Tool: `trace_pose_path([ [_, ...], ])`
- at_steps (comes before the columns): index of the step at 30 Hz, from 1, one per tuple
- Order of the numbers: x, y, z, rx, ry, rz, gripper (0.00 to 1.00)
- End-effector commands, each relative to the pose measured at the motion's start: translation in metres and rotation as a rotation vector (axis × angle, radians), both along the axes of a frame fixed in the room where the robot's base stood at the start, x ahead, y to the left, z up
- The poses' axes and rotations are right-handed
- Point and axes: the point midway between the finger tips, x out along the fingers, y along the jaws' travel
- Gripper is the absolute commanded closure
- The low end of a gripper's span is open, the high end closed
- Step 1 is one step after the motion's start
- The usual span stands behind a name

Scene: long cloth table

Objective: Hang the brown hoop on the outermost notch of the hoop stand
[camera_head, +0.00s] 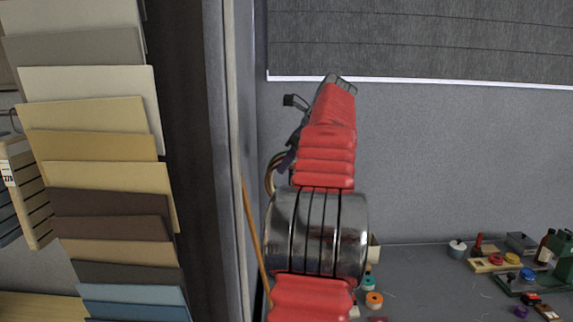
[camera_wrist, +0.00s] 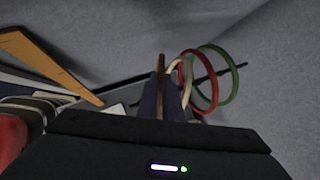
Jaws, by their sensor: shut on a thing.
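In the wrist view the brown hoop (camera_wrist: 161,62) shows edge-on as a thin upright brown strip. My gripper (camera_wrist: 162,82) is shut on it, with dark fingers on either side. The hoop stand's dark rod (camera_wrist: 234,69) slants behind and to the right. A red hoop (camera_wrist: 214,92), a green hoop (camera_wrist: 236,80) and a cream hoop (camera_wrist: 187,68) are around or beside this rod. The brown hoop appears left of these hoops; its distance from the rod is unclear. The notches are too small to make out. In the head view my arm hides the hoops and stand.
An orange-brown wooden piece (camera_wrist: 52,62) lies at the wrist view's left. In the head view, a tall rack of coloured boards (camera_head: 95,115) fills the left, beside a thin wooden stick (camera_head: 253,235). Spools (camera_head: 374,300) and small tools lie on the grey table (camera_head: 430,285) at right.

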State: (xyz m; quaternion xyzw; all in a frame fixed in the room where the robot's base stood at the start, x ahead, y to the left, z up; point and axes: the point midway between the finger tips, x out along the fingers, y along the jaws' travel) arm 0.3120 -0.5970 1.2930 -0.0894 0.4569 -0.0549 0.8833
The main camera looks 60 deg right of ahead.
Motion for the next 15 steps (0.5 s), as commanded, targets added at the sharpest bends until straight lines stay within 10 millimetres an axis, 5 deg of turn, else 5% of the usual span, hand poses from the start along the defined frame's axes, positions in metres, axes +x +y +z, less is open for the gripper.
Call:
trace_pose_path([
  [6, 0.0009, 0.0000, -0.0041, 0.008, 0.002, 0.002, 1.00],
  [15, 0.0004, -0.0003, -0.0019, 0.003, 0.001, 0.001, 0.74],
])
